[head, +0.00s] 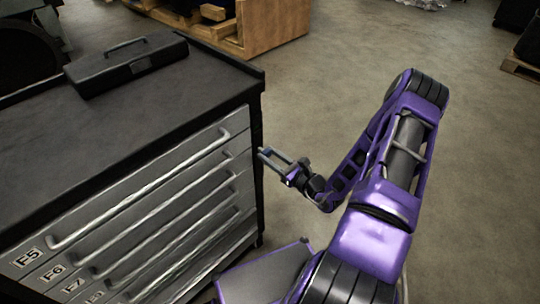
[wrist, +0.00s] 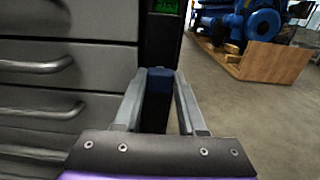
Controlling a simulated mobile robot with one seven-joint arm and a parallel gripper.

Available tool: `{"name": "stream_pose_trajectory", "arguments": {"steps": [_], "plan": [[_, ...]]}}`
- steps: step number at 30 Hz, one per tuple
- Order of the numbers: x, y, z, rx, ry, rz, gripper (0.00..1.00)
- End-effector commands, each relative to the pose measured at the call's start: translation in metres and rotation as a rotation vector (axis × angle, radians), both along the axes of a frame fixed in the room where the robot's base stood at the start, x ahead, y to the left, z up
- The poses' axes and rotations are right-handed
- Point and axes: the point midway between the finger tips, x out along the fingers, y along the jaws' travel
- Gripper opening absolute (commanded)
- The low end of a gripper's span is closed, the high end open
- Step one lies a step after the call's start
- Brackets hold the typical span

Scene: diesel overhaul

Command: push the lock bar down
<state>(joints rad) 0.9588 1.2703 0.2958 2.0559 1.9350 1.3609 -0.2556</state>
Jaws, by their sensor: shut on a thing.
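My gripper (head: 266,154) is at the right front edge of the grey drawer cabinet. In the wrist view, my gripper (wrist: 160,76) has its two fingers closed on a dark blue piece (wrist: 159,84). This piece is in front of a dark upright bar (wrist: 160,42) at the cabinet's edge, which looks like the lock bar. I cannot tell exactly how the blue piece joins the bar. In the head view the dark edge strip (head: 257,130) runs up the cabinet's right front corner, and the blue piece is too small to make out.
Drawer handles (head: 150,190) stick out left of my gripper. A green display (wrist: 166,5) sits at the top of the upright. A black case (head: 125,65) lies on the cabinet top (head: 60,150). A wooden crate (head: 275,25) stands behind.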

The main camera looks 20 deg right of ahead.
Motion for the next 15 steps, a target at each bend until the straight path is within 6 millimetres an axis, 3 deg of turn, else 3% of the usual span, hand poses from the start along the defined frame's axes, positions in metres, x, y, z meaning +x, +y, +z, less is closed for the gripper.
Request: {"name": "stream_pose_trajectory", "arguments": {"steps": [9, 15], "plan": [[0.0, 0.0, -0.028, 0.001, 0.0, -0.001, 0.0], [-0.001, 0.0, -0.028, -0.001, 0.006, 0.0, 0.0]]}}
